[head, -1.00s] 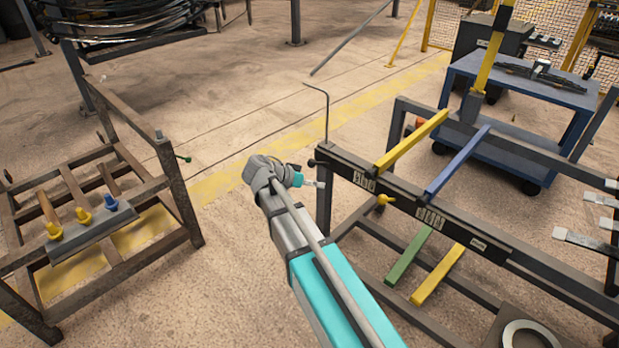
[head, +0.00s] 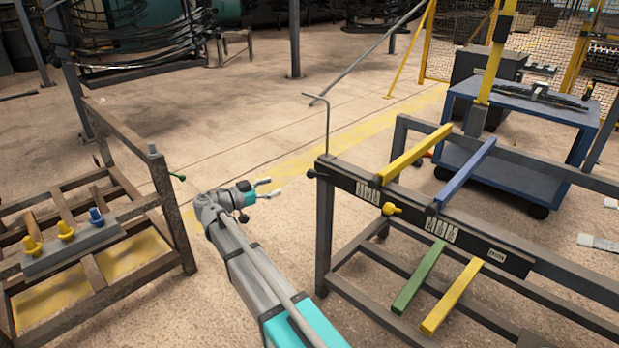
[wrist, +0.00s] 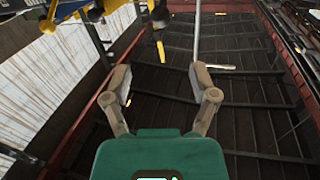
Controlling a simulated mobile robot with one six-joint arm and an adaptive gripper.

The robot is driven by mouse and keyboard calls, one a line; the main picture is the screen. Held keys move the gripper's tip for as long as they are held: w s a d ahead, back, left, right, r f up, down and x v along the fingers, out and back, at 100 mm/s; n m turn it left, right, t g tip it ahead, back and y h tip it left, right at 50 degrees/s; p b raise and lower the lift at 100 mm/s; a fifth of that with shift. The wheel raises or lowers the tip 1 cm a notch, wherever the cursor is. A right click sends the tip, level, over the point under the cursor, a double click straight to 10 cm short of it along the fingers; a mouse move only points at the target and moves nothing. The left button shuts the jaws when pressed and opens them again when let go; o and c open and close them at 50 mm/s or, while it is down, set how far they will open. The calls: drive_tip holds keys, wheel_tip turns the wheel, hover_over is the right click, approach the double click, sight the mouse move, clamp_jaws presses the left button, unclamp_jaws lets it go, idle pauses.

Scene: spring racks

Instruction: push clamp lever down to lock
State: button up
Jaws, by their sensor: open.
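My gripper (head: 268,188) is open and empty in the gap between the two racks, left of the right rack's near corner post. In the wrist view my gripper (wrist: 164,92) shows two spread fingers with nothing between them. A small dark knob (head: 311,173) sticks out at the left end of the right rack's dark beam; I cannot tell whether it is the clamp lever's end. A thin lever with a green tip (head: 180,177) stands out from the left rack's post. No gripper finger touches any of these.
The right rack (head: 325,240) carries yellow, blue and green bars, and a thin bent rod (head: 327,125) rises at its corner. The left rack (head: 180,215) holds yellow and blue knobs. A blue cart (head: 520,105) stands behind. The floor between the racks is clear.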

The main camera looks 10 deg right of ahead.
sight(312, 173)
drive_tip(key=x, duration=1.3)
drive_tip(key=shift+w+d, duration=0.15)
drive_tip(key=shift+d, duration=0.25)
clamp_jaws()
drive_tip(key=shift+a, duration=0.15)
drive_tip(key=shift+f, duration=0.1)
